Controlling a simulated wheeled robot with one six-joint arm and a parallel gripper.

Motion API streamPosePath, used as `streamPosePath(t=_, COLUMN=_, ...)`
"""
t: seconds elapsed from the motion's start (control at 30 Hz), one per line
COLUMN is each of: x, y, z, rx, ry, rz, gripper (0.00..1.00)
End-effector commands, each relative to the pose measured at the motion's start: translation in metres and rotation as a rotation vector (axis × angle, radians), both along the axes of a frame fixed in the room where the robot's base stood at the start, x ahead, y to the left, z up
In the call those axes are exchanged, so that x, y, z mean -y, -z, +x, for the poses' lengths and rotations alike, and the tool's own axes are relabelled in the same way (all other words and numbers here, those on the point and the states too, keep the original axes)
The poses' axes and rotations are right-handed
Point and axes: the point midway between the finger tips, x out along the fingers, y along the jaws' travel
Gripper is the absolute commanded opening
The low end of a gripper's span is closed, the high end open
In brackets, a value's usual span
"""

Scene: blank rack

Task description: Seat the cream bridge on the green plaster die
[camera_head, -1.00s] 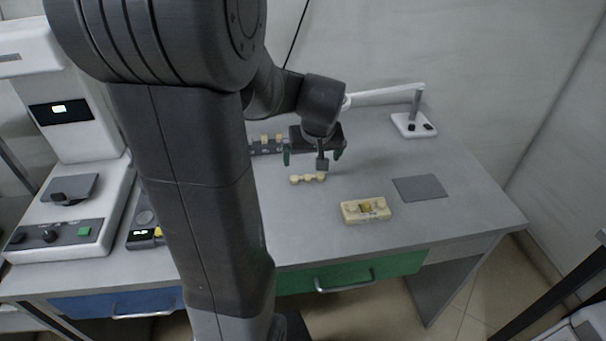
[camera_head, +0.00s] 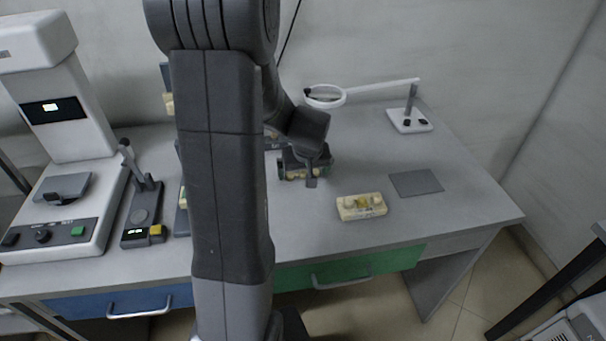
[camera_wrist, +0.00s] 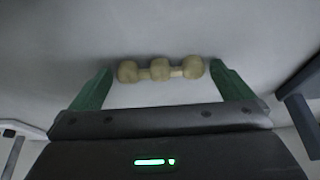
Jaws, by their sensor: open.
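The cream bridge (camera_wrist: 160,69), three rounded units in a row, lies on the grey bench in the wrist view. My gripper (camera_head: 306,171) is open, with one green finger beyond each end of the bridge. Small gaps show between the fingertips and the bridge's ends. In the head view the gripper mostly hides the bridge. A cream-yellow block (camera_head: 348,212) with raised stumps, one of them yellower, stands on the bench to the right and nearer the front. I see no clearly green die; part of the bench is hidden behind my arm.
A flat grey pad (camera_head: 416,183) lies right of the block. A ring lamp (camera_head: 409,122) stands at the back right. A small device (camera_head: 143,218) and a large white machine (camera_head: 62,215) stand at the left. The bench between gripper and block looks clear.

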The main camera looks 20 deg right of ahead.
Motion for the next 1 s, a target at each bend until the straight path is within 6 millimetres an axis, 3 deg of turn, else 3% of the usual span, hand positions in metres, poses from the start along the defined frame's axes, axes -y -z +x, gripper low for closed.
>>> streamPosePath(t=0.17, x=0.000, y=0.000, z=0.000, rx=0.000, ry=0.000, rz=0.000, gripper=0.98)
streamPosePath(t=0.3, x=0.000, y=0.000, z=0.000, rx=0.000, ry=0.000, rz=0.000, gripper=0.71)
streamPosePath(t=0.63, x=0.000, y=-0.006, z=0.000, rx=0.002, ry=-0.001, rz=-0.001, gripper=0.69)
streamPosePath(t=1.0, x=0.000, y=-0.075, z=0.001, rx=0.004, ry=-0.001, rz=-0.003, gripper=0.69)
